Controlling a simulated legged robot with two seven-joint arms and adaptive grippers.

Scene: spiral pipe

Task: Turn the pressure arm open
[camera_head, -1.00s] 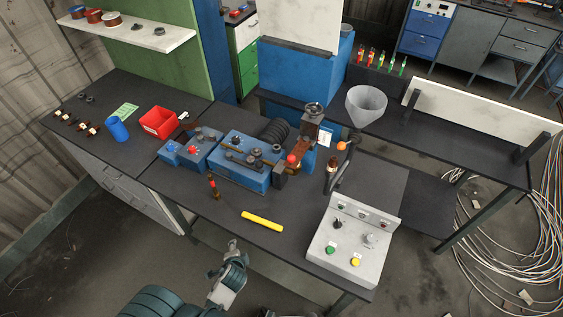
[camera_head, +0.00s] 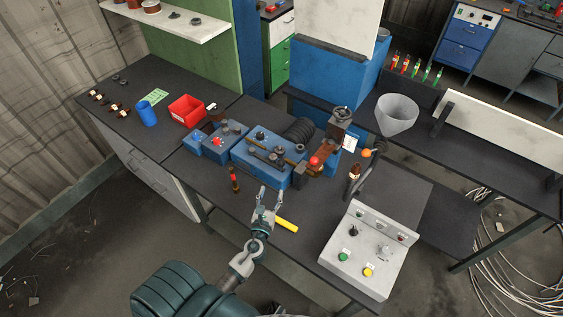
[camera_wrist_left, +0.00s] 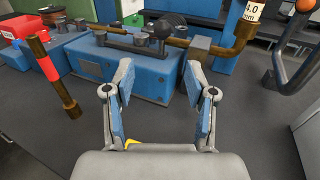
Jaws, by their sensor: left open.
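The blue bending machine (camera_head: 262,165) stands on the dark bench with clamps and dark fittings on top. A brown arm (camera_head: 327,155) with a red ball (camera_head: 314,162) sits at its right end. A dark curved lever (camera_head: 366,178) with an orange ball (camera_head: 366,153) stands to the right; I cannot tell which one is the pressure arm. My left gripper (camera_head: 267,196) is open and empty, in front of the machine and apart from it. In the left wrist view its fingers (camera_wrist_left: 158,80) face the machine's blue side. My right gripper is not in view.
A yellow rod (camera_head: 287,225) lies just beside my left gripper. The control box (camera_head: 365,250) is at front right, the funnel (camera_head: 396,115) behind.

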